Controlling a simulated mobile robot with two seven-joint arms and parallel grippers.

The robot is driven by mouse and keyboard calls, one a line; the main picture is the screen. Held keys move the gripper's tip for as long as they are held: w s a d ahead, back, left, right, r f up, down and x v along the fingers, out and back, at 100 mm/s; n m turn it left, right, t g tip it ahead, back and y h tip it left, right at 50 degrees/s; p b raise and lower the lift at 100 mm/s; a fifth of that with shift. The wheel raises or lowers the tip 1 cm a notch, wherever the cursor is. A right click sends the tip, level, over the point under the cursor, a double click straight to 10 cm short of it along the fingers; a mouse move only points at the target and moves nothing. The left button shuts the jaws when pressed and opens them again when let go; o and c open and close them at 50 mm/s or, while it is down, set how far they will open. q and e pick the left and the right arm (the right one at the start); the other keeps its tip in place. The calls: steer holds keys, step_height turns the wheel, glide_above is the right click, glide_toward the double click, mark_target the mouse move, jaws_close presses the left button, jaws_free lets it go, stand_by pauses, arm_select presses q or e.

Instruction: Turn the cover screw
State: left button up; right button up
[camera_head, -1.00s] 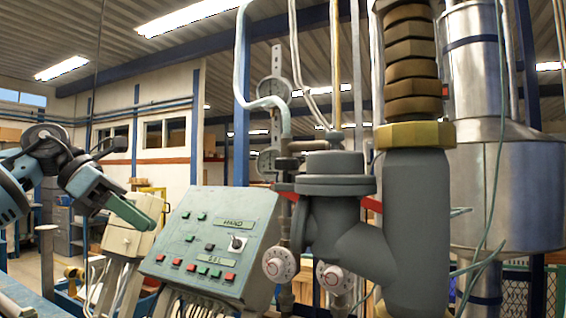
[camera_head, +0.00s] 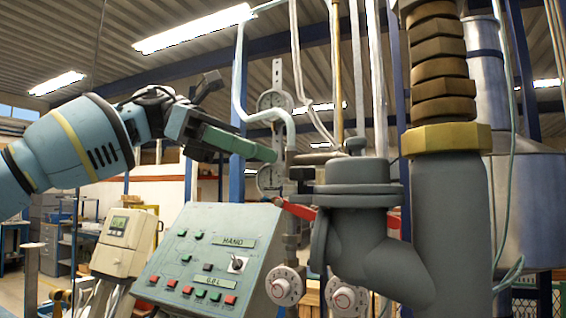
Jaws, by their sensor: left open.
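A dark grey cast body with a round flanged cover (camera_head: 358,186) stands right of the middle. A small knob-like screw (camera_head: 356,146) sits on top of the cover. My left gripper (camera_head: 266,151) reaches in from the left, its green finger pointing right toward the cover. The fingertip appears short of the screw in the picture, at about its height; the depth between them is unclear. The gripper is open and nothing shows in it; its other finger is hard to make out. My right gripper is not in view.
A sloped control panel (camera_head: 207,262) with buttons stands below my left arm. A thick pipe with a brass nut (camera_head: 446,139) stands right of the cover. White dials (camera_head: 285,287) sit low in front.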

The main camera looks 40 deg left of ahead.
mark_target(302, 180)
arm_select(q)
steer(key=x, duration=0.5)
steer(key=shift+d+f, duration=0.1)
steer(key=shift+d, duration=0.15)
steer(key=shift+c, duration=0.2)
steer(key=c, duration=0.9)
